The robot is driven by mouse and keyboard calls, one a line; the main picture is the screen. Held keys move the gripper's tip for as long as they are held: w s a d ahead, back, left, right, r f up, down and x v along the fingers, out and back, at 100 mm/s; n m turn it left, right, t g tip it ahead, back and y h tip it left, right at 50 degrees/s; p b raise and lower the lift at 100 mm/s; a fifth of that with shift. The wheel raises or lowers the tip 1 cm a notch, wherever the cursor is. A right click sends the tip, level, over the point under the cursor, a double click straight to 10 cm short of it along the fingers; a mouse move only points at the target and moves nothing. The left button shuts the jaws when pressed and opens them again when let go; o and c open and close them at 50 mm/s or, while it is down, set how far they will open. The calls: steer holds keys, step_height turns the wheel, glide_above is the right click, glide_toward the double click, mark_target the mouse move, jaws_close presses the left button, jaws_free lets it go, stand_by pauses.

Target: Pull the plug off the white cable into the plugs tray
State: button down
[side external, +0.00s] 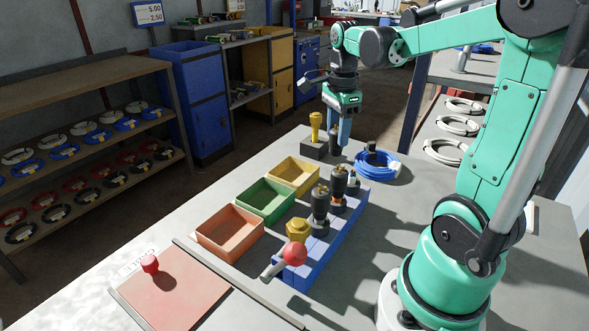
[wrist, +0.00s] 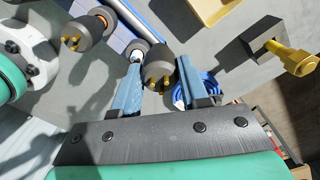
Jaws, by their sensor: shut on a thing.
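My gripper (wrist: 158,75) is shut on a black plug with gold-coloured prongs (wrist: 160,66); the plug sits between its two blue fingers. In the side view my gripper (side external: 343,128) is beyond the yellow tray, with the dark plug (side external: 335,139) at its fingertips, above the table. A small socket with a pale stub (side external: 354,178) stands at the far end of the blue block (side external: 318,263). I cannot tell for sure that it is the white cable. Orange (side external: 226,236), green (side external: 263,204) and yellow (side external: 293,178) trays stand in a row, with no readable labels.
Other black plugs (side external: 320,201) stand upright on the blue block. A lever with a red ball (side external: 294,254) is at its near end. A yellow-topped post (side external: 316,124) stands near my gripper, and a blue cable coil (side external: 376,165) lies to its right.

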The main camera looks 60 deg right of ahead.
steer(key=w+f+n, duration=0.1)
steer(key=w+f, duration=0.1)
steer(key=w, duration=0.1)
steer(key=w+a+f+n, duration=0.1)
steer(key=w+f, duration=0.1)
steer(key=w, duration=0.1)
steer(key=w+f+n, duration=0.2)
steer(key=w+f, duration=0.1)
steer(key=w, duration=0.1)
steer(key=shift+a, duration=0.3)
steer(key=shift+w+f, duration=0.15)
steer(key=shift+f, duration=2)
steer(key=shift+f, duration=0.15)
steer(key=shift+f, duration=0.45)
steer(key=shift+c, duration=1.8)
jaws_free()
